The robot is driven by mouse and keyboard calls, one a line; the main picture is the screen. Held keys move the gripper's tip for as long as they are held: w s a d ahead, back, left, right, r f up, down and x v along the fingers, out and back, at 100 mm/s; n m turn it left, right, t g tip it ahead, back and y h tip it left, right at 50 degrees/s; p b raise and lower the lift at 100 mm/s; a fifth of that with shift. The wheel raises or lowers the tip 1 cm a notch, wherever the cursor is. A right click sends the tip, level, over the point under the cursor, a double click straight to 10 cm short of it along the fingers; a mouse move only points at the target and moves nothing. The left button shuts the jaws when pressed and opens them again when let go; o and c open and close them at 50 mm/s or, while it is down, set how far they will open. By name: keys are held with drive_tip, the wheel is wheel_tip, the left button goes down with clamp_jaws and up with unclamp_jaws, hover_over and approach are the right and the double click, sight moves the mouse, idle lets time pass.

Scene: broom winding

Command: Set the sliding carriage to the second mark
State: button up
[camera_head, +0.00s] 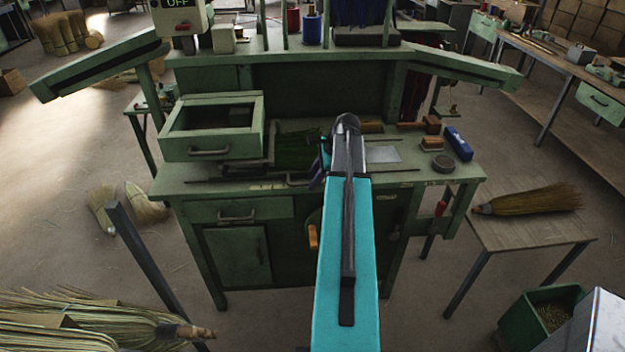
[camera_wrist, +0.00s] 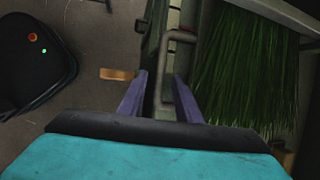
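The sliding carriage appears to be the framed part with green bristles on the bench, left of my arm in the head view (camera_head: 292,150). Its green bristles fill the right of the wrist view (camera_wrist: 240,70). A grey bent handle (camera_wrist: 163,65) stands at the bristles' left side. My gripper (camera_wrist: 161,97) has its two purple fingers apart, one on each side of the handle's lower part; I cannot tell whether they touch it. In the head view my arm hides most of the gripper; only a purple finger shows (camera_head: 318,172). I cannot make out the second mark.
The green bench (camera_head: 400,178) has an open-topped drawer box (camera_head: 212,145) at left. A blue box (camera_head: 458,143) and a dark round tin (camera_head: 443,162) lie at right. An orange handle (camera_head: 313,237) hangs below the bench edge, also in the wrist view (camera_wrist: 117,74).

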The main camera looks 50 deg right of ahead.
drive_tip(key=shift+r, duration=0.15)
drive_tip(key=b+v, duration=0.3)
drive_tip(key=v, duration=1)
drive_tip(key=shift+s+r, duration=0.2)
idle(0.6)
